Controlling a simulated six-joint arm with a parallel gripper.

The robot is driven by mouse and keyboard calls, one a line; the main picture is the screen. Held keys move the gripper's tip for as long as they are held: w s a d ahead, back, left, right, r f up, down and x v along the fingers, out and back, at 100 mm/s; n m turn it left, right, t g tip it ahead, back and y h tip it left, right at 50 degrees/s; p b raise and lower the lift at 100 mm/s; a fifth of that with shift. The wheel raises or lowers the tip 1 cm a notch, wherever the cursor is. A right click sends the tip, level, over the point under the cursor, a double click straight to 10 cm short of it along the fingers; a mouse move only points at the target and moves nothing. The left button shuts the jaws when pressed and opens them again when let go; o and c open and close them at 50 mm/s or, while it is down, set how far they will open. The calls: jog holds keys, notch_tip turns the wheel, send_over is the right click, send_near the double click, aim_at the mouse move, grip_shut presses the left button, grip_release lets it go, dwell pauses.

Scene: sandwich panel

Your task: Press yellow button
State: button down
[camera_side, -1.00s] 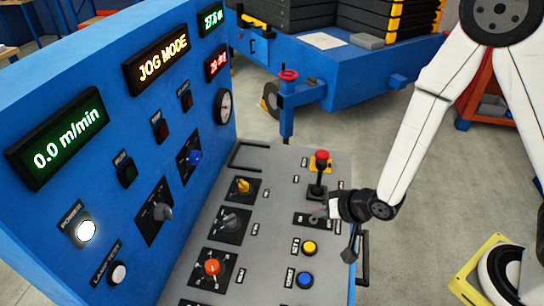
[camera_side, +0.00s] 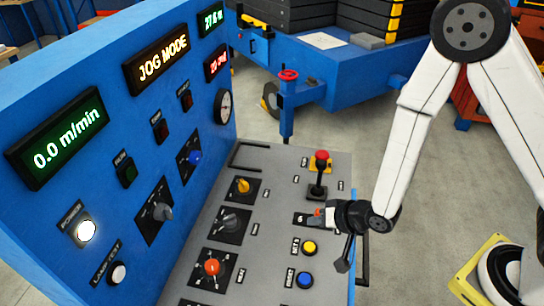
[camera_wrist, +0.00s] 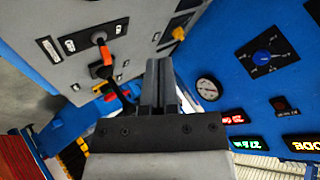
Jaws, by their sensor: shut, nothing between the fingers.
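The yellow button (camera_side: 309,247) is a small round cap on the grey sloped desk in the side view, in the row above a blue button (camera_side: 305,280). My gripper (camera_side: 326,215) is above the desk, a little higher in the picture than the yellow button and apart from it. Its fingers point left. In the wrist view my gripper (camera_wrist: 160,84) shows shut with nothing between the fingers. I cannot make out the yellow button in the wrist view.
A yellow knob (camera_side: 243,185), an orange-red knob (camera_side: 211,267) and a blue upright panel (camera_side: 95,170) with displays lie to the left. A black handle (camera_side: 363,259) is at the desk's right edge.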

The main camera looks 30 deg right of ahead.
aim_at(312, 248)
jog(key=shift+f, duration=4.05)
jog(key=shift+f, duration=0.85)
jog(key=shift+r, duration=0.2)
dwell(0.3)
jog(key=shift+r, duration=0.6)
jog(key=shift+r, duration=0.15)
jog(key=shift+r, duration=2.4)
